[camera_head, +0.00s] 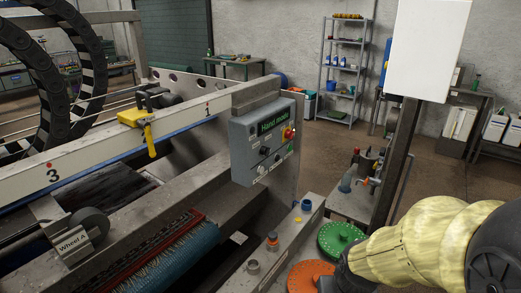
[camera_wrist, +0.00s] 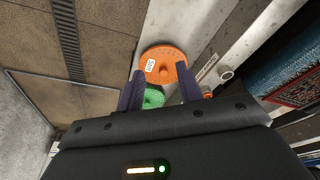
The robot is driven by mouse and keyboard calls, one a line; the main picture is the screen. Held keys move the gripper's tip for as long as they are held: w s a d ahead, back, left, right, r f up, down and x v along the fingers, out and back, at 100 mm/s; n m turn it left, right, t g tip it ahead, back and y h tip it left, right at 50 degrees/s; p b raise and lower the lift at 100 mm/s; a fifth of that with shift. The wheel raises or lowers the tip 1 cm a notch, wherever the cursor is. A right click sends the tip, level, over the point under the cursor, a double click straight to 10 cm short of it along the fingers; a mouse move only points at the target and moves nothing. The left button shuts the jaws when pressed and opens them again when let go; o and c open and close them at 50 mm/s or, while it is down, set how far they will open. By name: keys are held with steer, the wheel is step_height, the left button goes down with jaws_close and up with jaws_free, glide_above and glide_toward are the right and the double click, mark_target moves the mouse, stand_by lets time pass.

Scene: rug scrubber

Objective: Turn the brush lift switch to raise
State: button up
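A grey control box (camera_head: 263,142) is fixed to the near end of the machine's frame. Its lit green display (camera_head: 272,124) reads "Hand mode". My gripper (camera_wrist: 160,68) shows two spread, empty fingers in the wrist view, facing the discs below, away from the box. In the head view my arm is at lower right, below and right of the box.
An orange disc (camera_wrist: 166,54) and a green disc (camera_wrist: 153,97) lie below my gripper. A dark upright post (camera_head: 398,160) with a white panel (camera_head: 428,48) stands right of the box. Space before the box's face looks clear.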

steer(key=shift+w, duration=0.15)
steer(key=shift+o, duration=1.4)
steer(key=w+a+r+m+y+p, duration=0.2)
steer(key=w+a+m+y, duration=0.25)
steer(key=w+m, duration=0.3)
steer(key=w+a+r+m+y+p, duration=0.25)
steer(key=w+m+y, duration=0.25)
steer(key=w+m, duration=0.3)
steer(key=w+d+r+m+t+y+p, duration=0.1)
steer(key=w+d+r+m+t+y, duration=0.1)
steer(key=w, duration=0.6)
steer(key=w+d+r+m+t+y+p, duration=0.1)
steer(key=w+d+r+m+t+y, duration=0.2)
steer(key=w+r+m, duration=0.4)
steer(key=shift+w+d+t, duration=0.6)
steer(key=shift+w+t, duration=0.2)
steer(key=shift+t, duration=0.4)
steer(key=shift+r+y, duration=0.1)
steer(key=shift+y, duration=0.15)
